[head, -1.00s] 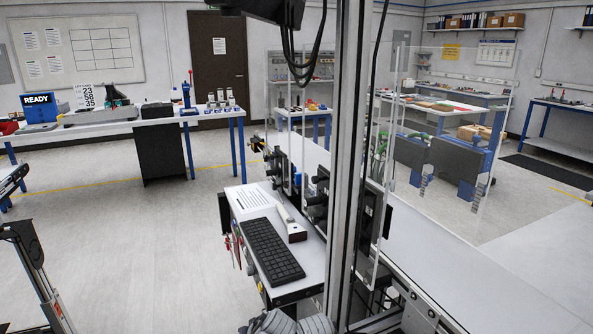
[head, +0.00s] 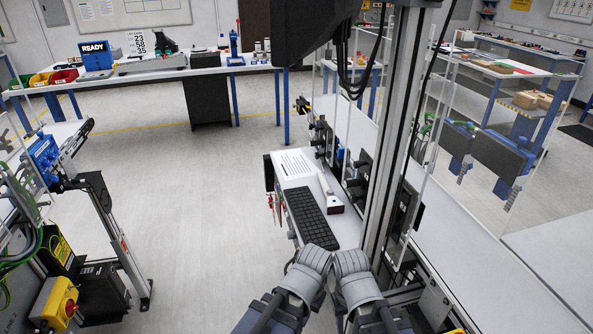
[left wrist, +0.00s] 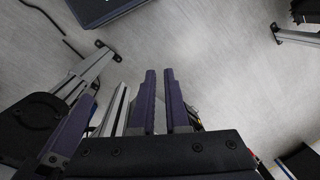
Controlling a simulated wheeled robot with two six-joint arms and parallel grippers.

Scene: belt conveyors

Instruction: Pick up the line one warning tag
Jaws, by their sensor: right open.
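I cannot surely make out the line one warning tag. Small red items (head: 279,206) hang on the left side of the narrow white desk in the head view, too small to identify. My right gripper (head: 352,272) is at the bottom middle of the head view, near the desk's front end; its fingertips do not show clearly. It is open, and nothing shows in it. My left gripper (left wrist: 161,98) shows two dark purple fingers in the left wrist view, with a narrow gap and bare floor beyond. Nothing is seen between them.
The desk holds a black keyboard (head: 311,217), a paper sheet (head: 293,163) and a white handheld device (head: 333,203). A metal post (head: 394,140) and clear panels stand right of it, beside the conveyor (head: 490,265). Machinery with a yellow-red button box (head: 60,302) stands left. Floor between is clear.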

